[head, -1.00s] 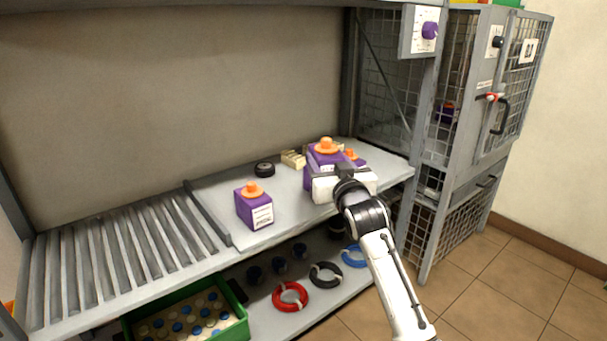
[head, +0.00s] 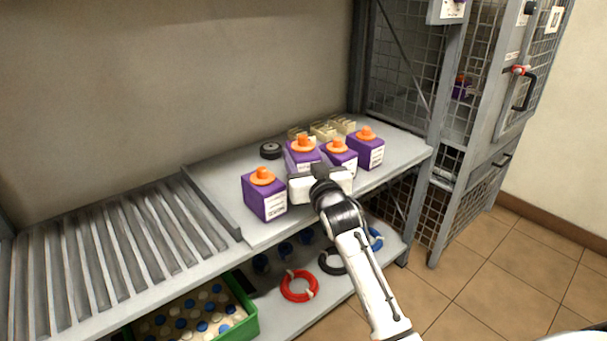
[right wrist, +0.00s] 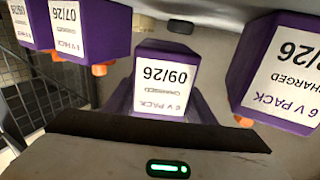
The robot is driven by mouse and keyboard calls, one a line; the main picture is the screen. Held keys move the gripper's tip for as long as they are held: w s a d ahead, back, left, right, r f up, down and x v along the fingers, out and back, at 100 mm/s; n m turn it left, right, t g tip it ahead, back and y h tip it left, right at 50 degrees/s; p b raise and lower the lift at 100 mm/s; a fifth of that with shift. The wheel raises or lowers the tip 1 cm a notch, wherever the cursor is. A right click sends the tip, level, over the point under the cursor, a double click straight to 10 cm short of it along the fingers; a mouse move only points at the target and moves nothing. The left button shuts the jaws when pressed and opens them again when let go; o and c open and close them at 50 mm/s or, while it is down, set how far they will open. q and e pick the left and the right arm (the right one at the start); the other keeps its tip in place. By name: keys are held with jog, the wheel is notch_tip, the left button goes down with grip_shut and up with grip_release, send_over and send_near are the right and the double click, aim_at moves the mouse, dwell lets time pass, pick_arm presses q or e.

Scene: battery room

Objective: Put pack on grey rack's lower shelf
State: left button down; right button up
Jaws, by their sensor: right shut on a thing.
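My right gripper (head: 322,178) is shut on a purple pack (head: 302,155) with an orange cap. In the right wrist view this pack (right wrist: 166,75) is upside down, with a white 09/26 "charged" label. It is over the grey bench's upper shelf (head: 225,180); I cannot tell if it touches the surface. Another purple pack (head: 264,196) stands to its left. Two more packs, one nearer (head: 341,157) and one farther right (head: 367,150), stand to its right. Below is a lower shelf (head: 275,318). I cannot tell which structure is the grey rack. My left gripper is not in view.
A black round item (head: 270,151) and cream blocks (head: 323,130) lie behind the packs. Rollers (head: 120,250) fill the left. Below are a green crate (head: 250,325), a red coil (head: 299,286) and dark cups. A mesh cage (head: 450,180) stands at right.

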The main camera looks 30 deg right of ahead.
notch_tip(320, 180, down, 3)
jog(key=shift+r+b, duration=0.1)
jog(key=shift+b, duration=0.55)
jog(key=shift+f, duration=0.45)
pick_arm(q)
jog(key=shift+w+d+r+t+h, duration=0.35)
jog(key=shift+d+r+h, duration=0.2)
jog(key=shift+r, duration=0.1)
pick_arm(e)
jog(key=shift+r, duration=0.1)
jog(key=o, duration=1.3)
jog(key=shift+f, duration=0.35)
jog(key=shift+o, duration=0.6)
